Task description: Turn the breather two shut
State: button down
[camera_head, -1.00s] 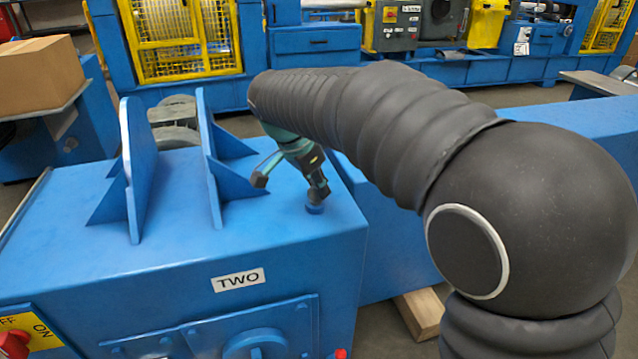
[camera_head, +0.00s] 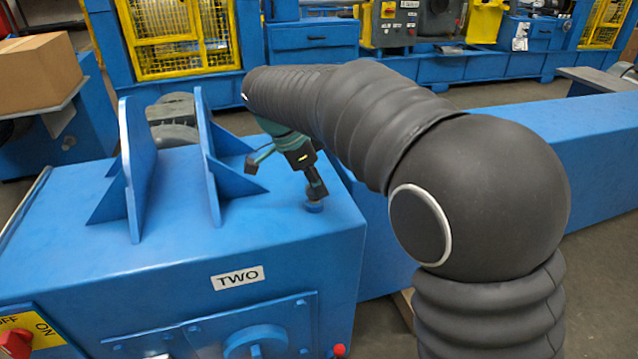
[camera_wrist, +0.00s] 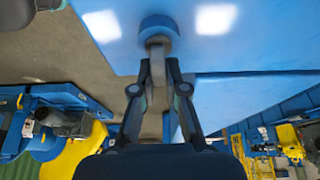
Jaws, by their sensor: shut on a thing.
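The breather two (camera_head: 314,206) is a small blue round cap with a grey stem. It stands on top of the blue gearbox housing labelled TWO (camera_head: 238,278), near its right edge. My gripper (camera_head: 314,190) reaches down to it from above, slightly tilted. In the wrist view the two fingers (camera_wrist: 160,70) are closed on the pale stem (camera_wrist: 158,50) of the breather. The blue round base (camera_wrist: 158,27) shows just beyond the fingertips. The fingers partly hide the stem, and its turned position cannot be told.
Two upright blue plates (camera_head: 137,165) with gussets stand on the housing left of my gripper. A red and yellow OFF/ON switch (camera_head: 25,335) is at the lower left. A cardboard box (camera_head: 38,72) sits at the far left. The housing top before the plates is clear.

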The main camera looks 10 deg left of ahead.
jog(key=shift+w+a+r, duration=0.1)
jog(key=shift+r, duration=0.15)
jog(key=c, duration=1.2)
grip_release()
jog(key=shift+c, duration=0.2)
jog(key=shift+o, duration=0.2)
jog(key=shift+f, duration=0.1)
jog(key=v, duration=1.2)
